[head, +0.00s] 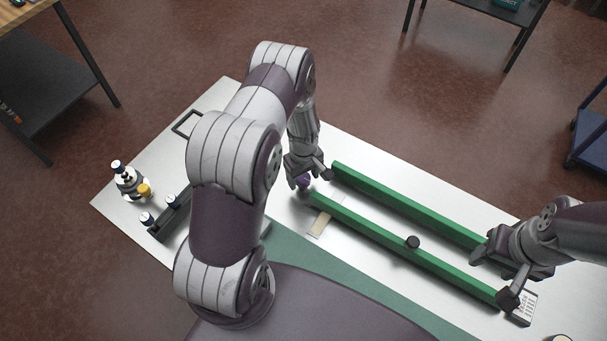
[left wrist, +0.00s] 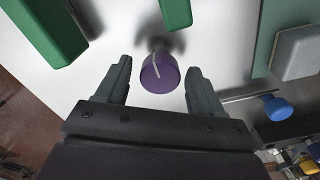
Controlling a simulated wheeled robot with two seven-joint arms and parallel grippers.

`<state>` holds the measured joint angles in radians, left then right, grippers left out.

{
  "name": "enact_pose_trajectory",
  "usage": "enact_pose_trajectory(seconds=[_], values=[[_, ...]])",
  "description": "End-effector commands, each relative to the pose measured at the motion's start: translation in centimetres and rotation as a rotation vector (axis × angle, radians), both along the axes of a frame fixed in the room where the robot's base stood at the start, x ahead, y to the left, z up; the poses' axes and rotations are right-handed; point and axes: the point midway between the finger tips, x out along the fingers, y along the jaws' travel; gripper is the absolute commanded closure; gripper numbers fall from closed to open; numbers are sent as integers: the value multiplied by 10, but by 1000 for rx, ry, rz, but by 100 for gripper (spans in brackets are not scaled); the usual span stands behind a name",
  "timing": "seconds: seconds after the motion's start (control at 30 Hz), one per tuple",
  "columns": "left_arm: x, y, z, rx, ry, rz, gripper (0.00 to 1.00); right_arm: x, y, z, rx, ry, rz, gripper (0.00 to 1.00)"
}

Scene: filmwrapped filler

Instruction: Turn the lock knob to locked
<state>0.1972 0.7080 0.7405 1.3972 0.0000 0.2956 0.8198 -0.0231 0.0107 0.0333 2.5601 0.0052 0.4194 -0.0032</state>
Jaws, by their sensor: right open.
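A purple knob (left wrist: 159,72) with a pale pointer line on its top shows between the two fingers of my left gripper (left wrist: 159,66) in the left wrist view. The fingers are open, with a visible gap on each side of the knob. In the head view my left gripper (head: 306,178) points down at the purple knob (head: 303,184), which is partly hidden by it, near the far ends of two green bars. My right gripper (head: 492,278) is open over the near right ends of the bars. I cannot tell whether it touches them.
Bottles (head: 128,182) and a dark rack (head: 170,215) stand left; a blue knob (left wrist: 276,107) shows right.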

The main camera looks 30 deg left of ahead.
Motion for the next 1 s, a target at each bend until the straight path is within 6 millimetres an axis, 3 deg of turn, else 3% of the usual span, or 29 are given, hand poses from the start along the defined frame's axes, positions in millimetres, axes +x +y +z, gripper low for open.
enact_pose_trajectory(seconds=[0.03,0.13,0.57,1.0], values=[[0,0,0,0,0,0,51,0,0,0,0,0,0,46],[0,0,0,0,0,0,84,0,0,0,0,0,0,46],[0,0,0,0,-1,-69,84,0,0,-4,0,0,0,46],[1,1,0,1,-3,-433,84,0,0,-21,0,0,0,46]])
